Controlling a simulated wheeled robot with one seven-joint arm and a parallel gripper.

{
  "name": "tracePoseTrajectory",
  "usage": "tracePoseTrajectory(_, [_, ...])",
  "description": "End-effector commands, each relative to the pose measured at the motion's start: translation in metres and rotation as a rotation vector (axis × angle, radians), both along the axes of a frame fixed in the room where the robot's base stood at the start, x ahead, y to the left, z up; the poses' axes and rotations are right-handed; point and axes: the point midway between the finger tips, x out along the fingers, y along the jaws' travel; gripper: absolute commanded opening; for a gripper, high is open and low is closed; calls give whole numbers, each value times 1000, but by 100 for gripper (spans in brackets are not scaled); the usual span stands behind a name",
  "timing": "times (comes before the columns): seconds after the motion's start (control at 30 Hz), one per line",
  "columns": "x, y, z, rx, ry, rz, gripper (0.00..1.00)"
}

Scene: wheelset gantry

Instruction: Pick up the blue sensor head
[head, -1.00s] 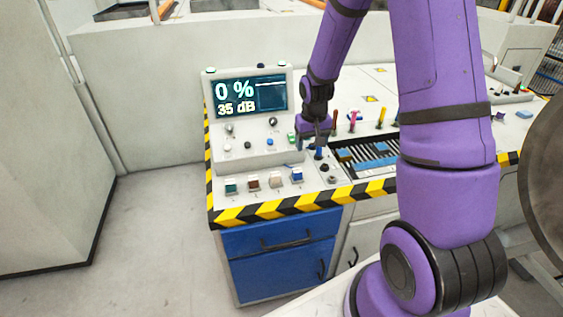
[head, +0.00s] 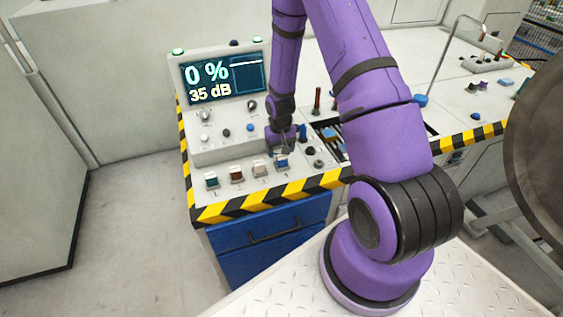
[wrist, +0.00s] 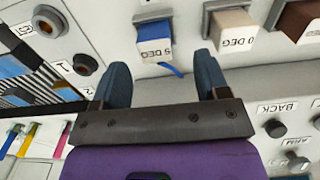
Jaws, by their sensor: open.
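The blue sensor head (head: 281,164) is a small block at the right end of a row on the console's front ledge.
Beside it stand a beige head (head: 259,168), a brown head (head: 236,172) and a green head (head: 211,181). A screen (head: 224,79) reads 0 % and 35 dB.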

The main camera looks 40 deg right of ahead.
Motion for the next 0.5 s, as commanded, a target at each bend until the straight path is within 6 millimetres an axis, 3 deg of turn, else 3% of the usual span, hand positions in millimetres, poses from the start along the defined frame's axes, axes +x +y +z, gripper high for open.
tracePoseTrajectory(0.5, [-2, -4, -51, 0, 0, 0, 68])
